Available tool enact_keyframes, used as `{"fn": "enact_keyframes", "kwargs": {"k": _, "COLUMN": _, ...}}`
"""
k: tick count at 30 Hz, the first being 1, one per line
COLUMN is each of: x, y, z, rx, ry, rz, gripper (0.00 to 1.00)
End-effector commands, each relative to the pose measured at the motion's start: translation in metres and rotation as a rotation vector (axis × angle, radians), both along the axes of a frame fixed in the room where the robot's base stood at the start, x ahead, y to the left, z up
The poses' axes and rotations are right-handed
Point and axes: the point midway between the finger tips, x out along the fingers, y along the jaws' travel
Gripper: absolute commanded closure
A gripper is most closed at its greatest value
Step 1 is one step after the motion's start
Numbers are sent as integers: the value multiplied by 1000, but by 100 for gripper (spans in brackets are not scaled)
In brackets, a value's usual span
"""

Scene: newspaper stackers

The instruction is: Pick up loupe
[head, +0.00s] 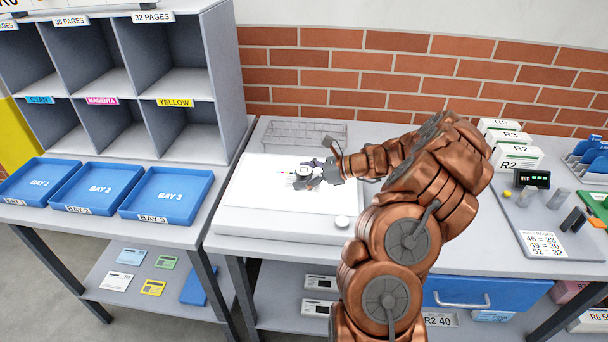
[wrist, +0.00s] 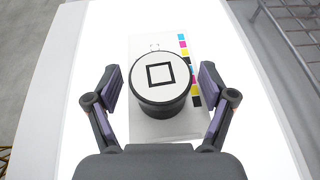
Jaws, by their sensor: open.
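The loupe (wrist: 161,84) is a short round piece with a white top bearing a black square outline and a dark lower body. In the wrist view it stands upright on a printed sheet with a colour strip, on the white light table (wrist: 85,60). In the head view the loupe (head: 303,172) is small and partly hidden by my gripper (head: 307,176). In the wrist view my gripper (wrist: 160,95) is open, with one finger on each side of the loupe and gaps between them. The loupe is not held.
A wire rack (head: 290,132) stands behind the light table, and its edge shows at the right in the wrist view. Blue bay trays (head: 168,196) are at the left. A digital device (head: 532,179) and cylinders are at the right. A white knob (head: 342,222) sits at the light table's front.

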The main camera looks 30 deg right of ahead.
Motion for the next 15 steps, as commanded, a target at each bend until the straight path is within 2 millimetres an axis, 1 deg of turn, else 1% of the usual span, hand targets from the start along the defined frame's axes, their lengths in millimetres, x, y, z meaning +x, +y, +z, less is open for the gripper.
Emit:
{"fn": "enact_keyframes", "kwargs": {"k": 2, "x": 0, "y": 0, "z": 0, "rx": 0, "ry": 0, "rz": -1, "gripper": 18}}
{"fn": "enact_keyframes", "kwargs": {"k": 3, "x": 0, "y": -1, "z": 0, "rx": 0, "ry": 0, "rz": -1, "gripper": 20}}
{"fn": "enact_keyframes", "kwargs": {"k": 15, "x": 0, "y": -1, "z": 0, "rx": 0, "ry": 0, "rz": -1, "gripper": 61}}
